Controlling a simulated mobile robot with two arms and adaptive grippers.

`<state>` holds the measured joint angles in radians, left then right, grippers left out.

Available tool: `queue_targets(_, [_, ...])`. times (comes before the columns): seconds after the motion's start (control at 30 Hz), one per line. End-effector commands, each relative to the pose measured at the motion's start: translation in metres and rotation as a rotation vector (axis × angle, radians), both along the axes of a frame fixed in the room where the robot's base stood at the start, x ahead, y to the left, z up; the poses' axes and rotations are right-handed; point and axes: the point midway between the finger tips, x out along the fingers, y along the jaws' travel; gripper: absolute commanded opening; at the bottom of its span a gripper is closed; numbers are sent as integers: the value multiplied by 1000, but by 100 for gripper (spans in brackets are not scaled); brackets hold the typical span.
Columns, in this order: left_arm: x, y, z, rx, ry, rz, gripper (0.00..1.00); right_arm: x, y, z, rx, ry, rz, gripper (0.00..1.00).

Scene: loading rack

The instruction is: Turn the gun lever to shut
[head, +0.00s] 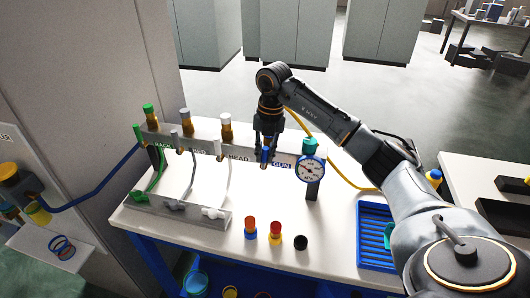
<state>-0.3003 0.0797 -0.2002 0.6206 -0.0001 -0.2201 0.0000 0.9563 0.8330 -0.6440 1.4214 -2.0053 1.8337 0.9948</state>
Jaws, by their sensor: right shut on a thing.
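The gun lever (265,158) is a small blue handle just left of the blue GUN label (281,166) on the rack's panel. My right gripper (266,148) points down from above and is shut on the lever. Its fingers hide the upper part of the lever and the valve behind it, so I cannot tell the lever's exact angle. My left gripper is not in view.
The pressure gauge (310,168) stands right of the GUN label, with a yellow hose behind it. Green, grey and white fittings (225,120) line the rack to the left. Coloured caps (275,235) and a blue tray (375,235) sit on the white table (200,238).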

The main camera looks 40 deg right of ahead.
Motion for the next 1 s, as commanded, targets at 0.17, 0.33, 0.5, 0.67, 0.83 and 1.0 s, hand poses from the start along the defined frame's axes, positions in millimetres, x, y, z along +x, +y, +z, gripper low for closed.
queue_targets(0.17, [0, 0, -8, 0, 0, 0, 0, -1, -2, -2, 17, -23, -2, 0])
queue_targets(0.33, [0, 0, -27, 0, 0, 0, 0, -5, -6, -7, 68, -84, -3, 0])
queue_targets(0.5, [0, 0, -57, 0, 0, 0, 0, -10, -10, -12, 145, -178, -4, 0])
queue_targets(0.67, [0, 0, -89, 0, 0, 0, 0, -14, -14, -15, 225, -272, -3, 0])
queue_targets(0.83, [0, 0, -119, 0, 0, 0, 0, -18, -17, -17, 298, -358, -3, 0])
queue_targets(1.0, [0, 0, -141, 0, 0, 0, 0, -20, -19, -17, 353, -419, -3, 0])
